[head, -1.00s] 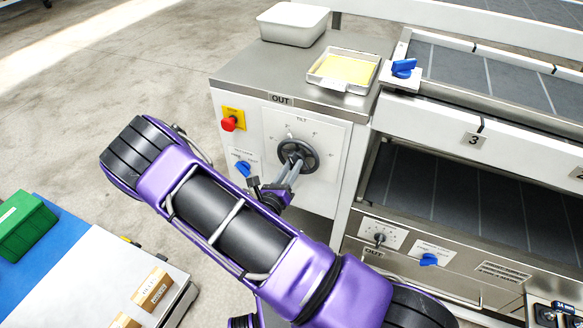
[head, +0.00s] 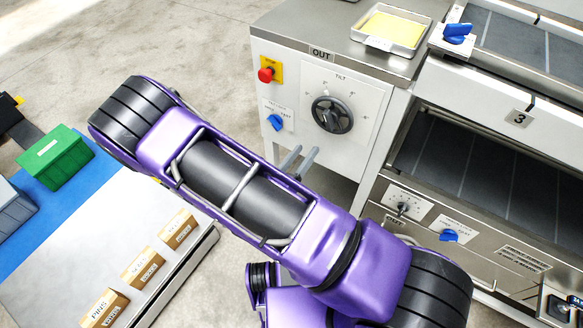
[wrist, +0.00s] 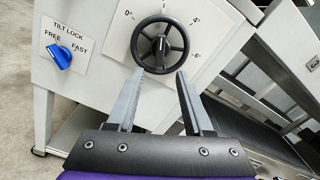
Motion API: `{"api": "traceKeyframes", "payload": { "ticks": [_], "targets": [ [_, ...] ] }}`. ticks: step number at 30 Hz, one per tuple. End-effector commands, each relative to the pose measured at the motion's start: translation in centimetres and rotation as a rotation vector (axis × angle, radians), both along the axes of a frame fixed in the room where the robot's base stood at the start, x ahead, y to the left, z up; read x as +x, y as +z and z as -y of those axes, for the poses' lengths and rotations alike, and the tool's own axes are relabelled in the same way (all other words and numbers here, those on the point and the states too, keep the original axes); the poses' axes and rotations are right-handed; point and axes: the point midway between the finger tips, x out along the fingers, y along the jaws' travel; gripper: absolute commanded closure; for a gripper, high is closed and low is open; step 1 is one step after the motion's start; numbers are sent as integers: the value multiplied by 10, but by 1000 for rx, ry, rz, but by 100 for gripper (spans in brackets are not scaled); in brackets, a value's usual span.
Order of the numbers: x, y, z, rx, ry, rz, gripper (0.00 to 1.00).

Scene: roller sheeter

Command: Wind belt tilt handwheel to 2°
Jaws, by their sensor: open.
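The belt tilt handwheel (head: 332,115) is a black spoked wheel on a white TILT plate (head: 365,90) on the cabinet front. In the wrist view the handwheel (wrist: 177,34) has a dark hub, with 0°, 4° and 6° marks readable around it; the 2° mark cannot be made out, nor can the exact setting. My gripper (wrist: 160,72) is open and empty, its two grey fingers pointing at the wheel's lower part. In the head view my gripper (head: 305,151) is below and left of the wheel, apart from it.
A blue tilt lock knob (wrist: 60,56), labelled FREE and FAST, sits left of the wheel, slanting toward FREE at its upper end. A red button (head: 265,75) is above it. A tray (head: 390,30) rests on the cabinet top. Boxes (head: 140,268) lie on a cart at left.

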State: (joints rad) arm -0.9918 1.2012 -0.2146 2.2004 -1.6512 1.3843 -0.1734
Motion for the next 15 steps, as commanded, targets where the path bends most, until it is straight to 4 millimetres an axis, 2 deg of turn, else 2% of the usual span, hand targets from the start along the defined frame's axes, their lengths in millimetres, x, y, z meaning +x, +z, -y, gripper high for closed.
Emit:
{"api": "traceKeyframes", "payload": {
  "ticks": [6,15],
  "targets": [
    [-34,0,-25,0,2,0,49],
    [-49,0,-35,0,-1,0,49]
  ]
}}
